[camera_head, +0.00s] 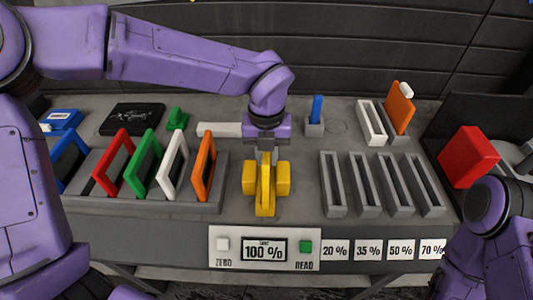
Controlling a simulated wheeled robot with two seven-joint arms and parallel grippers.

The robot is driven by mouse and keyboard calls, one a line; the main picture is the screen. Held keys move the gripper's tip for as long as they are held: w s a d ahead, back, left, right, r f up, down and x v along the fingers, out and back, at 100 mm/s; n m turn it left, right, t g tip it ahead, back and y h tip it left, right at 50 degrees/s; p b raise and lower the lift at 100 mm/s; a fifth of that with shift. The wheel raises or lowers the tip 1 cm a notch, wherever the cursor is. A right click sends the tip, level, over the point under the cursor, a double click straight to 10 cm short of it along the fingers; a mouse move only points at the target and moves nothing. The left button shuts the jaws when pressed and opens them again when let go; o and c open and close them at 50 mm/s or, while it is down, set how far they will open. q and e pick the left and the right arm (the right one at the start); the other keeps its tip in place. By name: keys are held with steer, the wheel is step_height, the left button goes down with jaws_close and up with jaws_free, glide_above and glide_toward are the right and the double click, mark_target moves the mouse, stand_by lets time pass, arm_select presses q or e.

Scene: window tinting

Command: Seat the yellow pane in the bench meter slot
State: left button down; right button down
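The yellow pane (265,195) stands upright, nearly edge-on, at the middle of the bench. My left gripper (266,155) points straight down on its top end, and its grey fingers appear shut on it. A yellow block stands on each side of the pane, at the bench meter (283,180). The pane's lower end is between these blocks; I cannot tell how deep it sits, as the slot is hidden. The meter's front panel (220,262) has ZERO and READ buttons and a display reading 100 %. My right arm is at the lower right; its gripper is not visible.
A rack (213,190) on the left holds blue, red, green, white and orange frames. Several empty grey slots (335,208) stand on the right, above percent labels. Behind them are a white frame (372,125), an orange pane (399,107) and a blue piece (317,108). A red block (468,157) is far right.

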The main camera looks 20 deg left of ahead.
arm_select(q)
steer(key=shift+s+f, duration=0.3)
steer(key=shift+f, duration=0.1)
steer(key=c, duration=1)
jaws_free()
step_height(320, 180, up, 12)
steer(key=shift+w+r+b, duration=0.1)
steer(key=shift+r+b, duration=0.15)
steer(key=shift+b, duration=0.05)
steer(key=shift+f, duration=0.1)
